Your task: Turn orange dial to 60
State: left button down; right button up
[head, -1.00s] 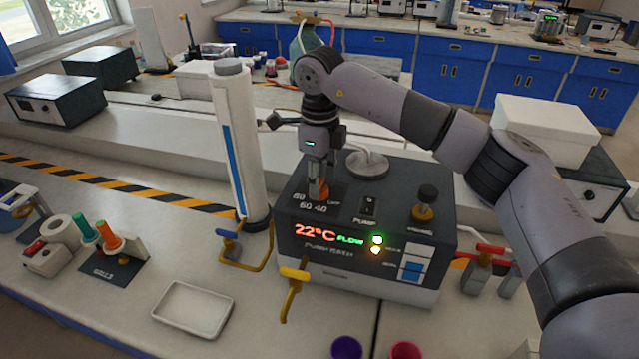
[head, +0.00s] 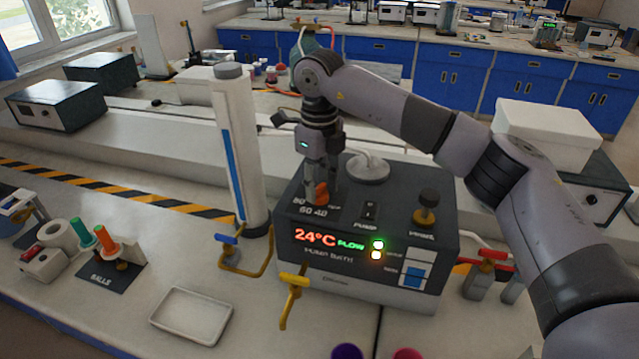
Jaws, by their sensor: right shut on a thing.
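The orange dial (head: 321,193) is on the top left of a dark bath unit (head: 436,240), beside printed numbers, among them 60 and 40. My right gripper (head: 322,186) points down at the dial and is shut on it. The fingers hide part of the dial and of its scale, so I cannot tell its exact setting. My left gripper is not in view.
A tall white column (head: 238,150) stands just left of the unit. A white tray (head: 191,316) lies front left. A brass knob (head: 424,212) and a pump switch (head: 369,209) are right of the dial.

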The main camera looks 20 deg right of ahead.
aim_at(319, 187)
jog(key=o, duration=1.2)
jog(key=shift+r, duration=0.3)
notch_tip(319, 187, up, 11)
jog(key=shift+r, duration=0.2)
